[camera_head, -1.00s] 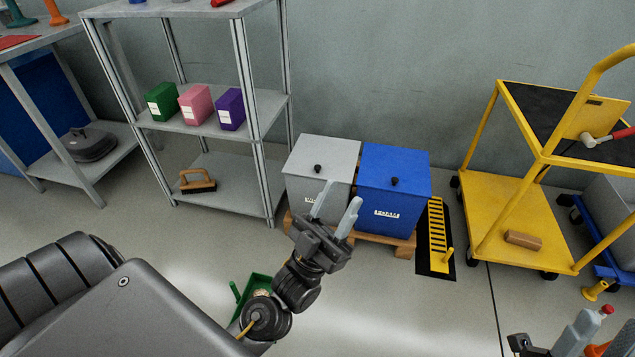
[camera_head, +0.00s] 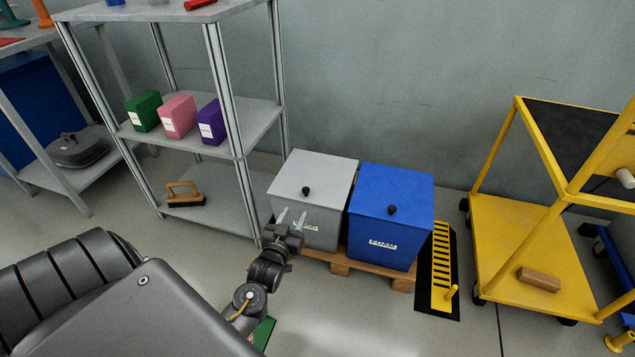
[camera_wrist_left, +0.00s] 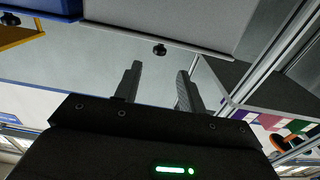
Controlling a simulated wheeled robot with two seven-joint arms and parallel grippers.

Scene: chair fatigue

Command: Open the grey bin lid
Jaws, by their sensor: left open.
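The grey bin (camera_head: 322,228) stands upright with its flat grey lid (camera_head: 325,172) shut and a black knob (camera_head: 306,190) near the lid's front edge. My left gripper (camera_head: 292,215) is open and empty in front of the bin's front left part, overlapping it in the head view; contact cannot be told. In the left wrist view, which looks upside down, the gripper's two fingers (camera_wrist_left: 158,72) are spread apart. The knob (camera_wrist_left: 160,49) shows past the lid's edge between the fingertips' directions, with the bin's front (camera_wrist_left: 190,18) above. My right gripper is not in view.
A blue bin (camera_head: 388,225) stands close on the right, on the same wooden pallet (camera_head: 342,268). A metal shelf (camera_head: 262,118) with coloured boxes and a brush is close on the left. A yellow trolley (camera_head: 510,240) stands at right. Floor in front is open.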

